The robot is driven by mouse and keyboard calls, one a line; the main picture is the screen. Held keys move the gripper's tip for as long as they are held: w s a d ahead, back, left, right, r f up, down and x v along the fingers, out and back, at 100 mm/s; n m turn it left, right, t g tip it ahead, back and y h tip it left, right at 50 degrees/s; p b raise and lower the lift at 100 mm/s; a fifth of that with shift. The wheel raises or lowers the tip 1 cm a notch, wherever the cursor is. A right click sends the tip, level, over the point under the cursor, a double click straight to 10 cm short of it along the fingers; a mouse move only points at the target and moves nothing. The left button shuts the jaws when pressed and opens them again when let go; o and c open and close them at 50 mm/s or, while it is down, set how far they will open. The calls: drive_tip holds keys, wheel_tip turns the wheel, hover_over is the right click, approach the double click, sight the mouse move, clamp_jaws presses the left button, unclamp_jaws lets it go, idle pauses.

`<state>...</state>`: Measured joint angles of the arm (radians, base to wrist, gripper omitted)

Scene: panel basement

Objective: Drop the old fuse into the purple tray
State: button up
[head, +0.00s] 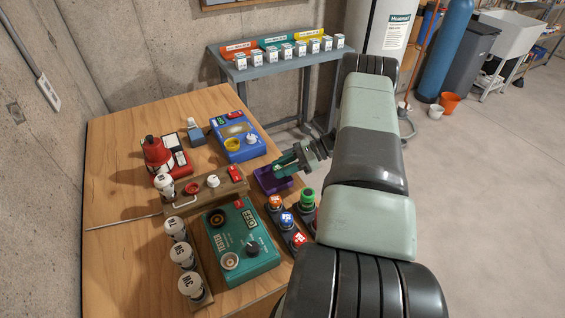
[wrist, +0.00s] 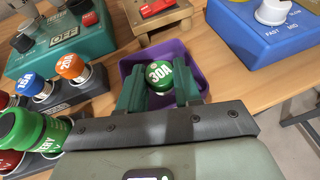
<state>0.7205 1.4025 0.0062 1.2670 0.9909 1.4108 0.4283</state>
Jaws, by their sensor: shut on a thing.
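My gripper (head: 280,168) reaches over the purple tray (head: 264,186) near the right edge of the workbench. In the wrist view its green fingers (wrist: 160,95) are shut on a fuse with a green cap marked 30A (wrist: 158,73). The fuse is between the fingertips with its cap facing the camera. The purple tray (wrist: 199,76) shows behind and around the fuse and fingers. The fuse looks to be over or within the tray opening; its height above the tray floor cannot be told. The fuse's lower end is hidden.
A green tester box (head: 240,240) and a rack with orange (head: 275,201) and blue (head: 287,218) capped fuses stand in front of the tray. A wooden fuse board (head: 205,194) lies left of it. A blue device (head: 237,140) stands behind.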

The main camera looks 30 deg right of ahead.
drive_tip(key=o, duration=1.1)
drive_tip(key=v, duration=1)
drive_tip(key=shift+d, duration=0.35)
drive_tip(key=shift+s+r, duration=0.1)
drive_tip(key=shift+s, duration=0.05)
